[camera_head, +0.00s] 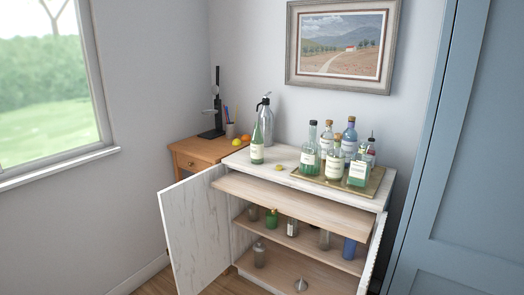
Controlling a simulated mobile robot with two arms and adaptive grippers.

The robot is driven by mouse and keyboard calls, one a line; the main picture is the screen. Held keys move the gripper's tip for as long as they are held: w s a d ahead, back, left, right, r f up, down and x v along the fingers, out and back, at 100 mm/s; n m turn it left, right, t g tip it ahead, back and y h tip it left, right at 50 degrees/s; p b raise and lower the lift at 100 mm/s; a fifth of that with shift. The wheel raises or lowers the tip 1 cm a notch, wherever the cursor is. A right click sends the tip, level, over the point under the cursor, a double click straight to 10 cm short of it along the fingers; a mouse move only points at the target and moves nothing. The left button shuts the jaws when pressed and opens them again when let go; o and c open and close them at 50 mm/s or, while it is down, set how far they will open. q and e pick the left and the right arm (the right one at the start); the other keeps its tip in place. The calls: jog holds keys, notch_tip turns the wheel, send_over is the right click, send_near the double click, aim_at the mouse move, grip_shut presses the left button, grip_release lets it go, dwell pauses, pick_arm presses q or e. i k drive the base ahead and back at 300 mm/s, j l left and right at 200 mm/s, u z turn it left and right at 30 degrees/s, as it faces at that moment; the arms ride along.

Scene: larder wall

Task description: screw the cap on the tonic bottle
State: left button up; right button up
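A slim pale green bottle (257,148) with a white label stands upright at the left of the white cabinet top (284,181). Its narrow neck points up, and I cannot tell whether its mouth is bare. I cannot read its label, but it may be the tonic bottle. A small yellow piece (279,167) lies on the cabinet top to the right of this bottle, apart from it. It may be the cap, but it is too small to be sure. Neither of my grippers shows in the head view.
A tray (313,183) at the right holds several bottles. A grey siphon bottle (265,112) stands behind the green bottle. The left cabinet door (195,235) stands open, and shelves below hold more bottles. A wooden side table (197,155) with fruit is at the left.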

aim_at(257, 139)
jog(key=i+j, duration=0.2)
jog(key=i, duration=0.8)
jog(key=i+j+u, duration=0.15)
jog(key=i, duration=0.9)
